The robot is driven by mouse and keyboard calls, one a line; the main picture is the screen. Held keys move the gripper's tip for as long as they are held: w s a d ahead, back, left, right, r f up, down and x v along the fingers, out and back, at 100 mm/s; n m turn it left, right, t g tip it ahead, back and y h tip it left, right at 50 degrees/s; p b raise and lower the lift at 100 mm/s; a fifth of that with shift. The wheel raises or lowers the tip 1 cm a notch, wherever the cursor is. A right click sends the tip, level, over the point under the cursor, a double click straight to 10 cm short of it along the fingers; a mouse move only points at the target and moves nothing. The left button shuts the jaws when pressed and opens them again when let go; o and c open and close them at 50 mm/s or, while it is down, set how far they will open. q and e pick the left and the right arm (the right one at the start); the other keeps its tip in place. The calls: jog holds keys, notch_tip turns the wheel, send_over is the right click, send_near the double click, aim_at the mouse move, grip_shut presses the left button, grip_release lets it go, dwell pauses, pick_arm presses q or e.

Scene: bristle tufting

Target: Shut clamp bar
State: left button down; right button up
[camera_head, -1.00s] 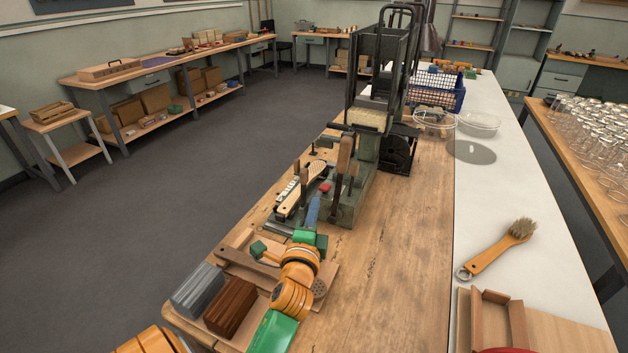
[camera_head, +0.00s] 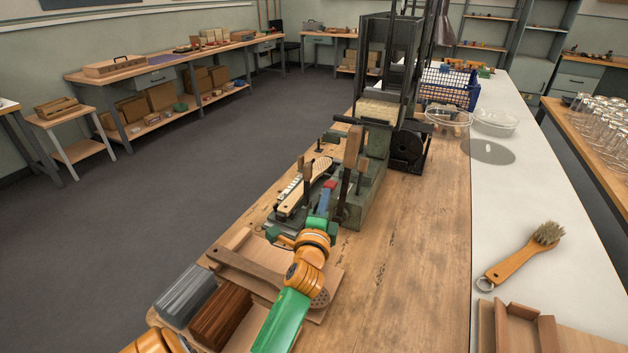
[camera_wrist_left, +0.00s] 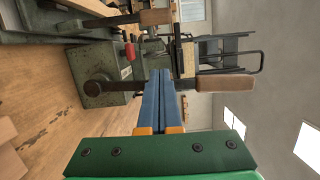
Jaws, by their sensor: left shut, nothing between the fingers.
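The green clamp fixture (camera_head: 368,203) stands on the wooden bench, with a pale perforated brush blank (camera_head: 318,172) beside its levers. The clamp bar is hard to tell apart from the fixture's dark levers. A wooden-handled lever (camera_head: 353,146) stands upright; a handle also shows in the left wrist view (camera_wrist_left: 226,84). A red knob (camera_head: 330,184) sits on the fixture, also in the left wrist view (camera_wrist_left: 129,51). My left gripper (camera_head: 326,194) is shut and empty, its blue fingers (camera_wrist_left: 160,74) close to the fixture. Whether they touch it I cannot tell. My right gripper is out of view.
A tall dark-framed machine (camera_head: 388,60) stands behind the fixture. A wooden tray (camera_head: 328,282) and grey and brown bristle bundles (camera_head: 184,296) lie beneath and beside my left arm. A brush (camera_head: 520,258) lies on the white top. The bench right of the fixture is clear.

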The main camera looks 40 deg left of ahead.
aim_at(307, 186)
pick_arm(q)
jog(key=w+a+p, duration=0.1)
jog(key=w+a, duration=0.2)
jog(key=a, duration=0.3)
jog(key=shift+w+a, duration=0.25)
jog(key=shift+a, duration=0.15)
jog(key=shift+w+r, duration=0.1)
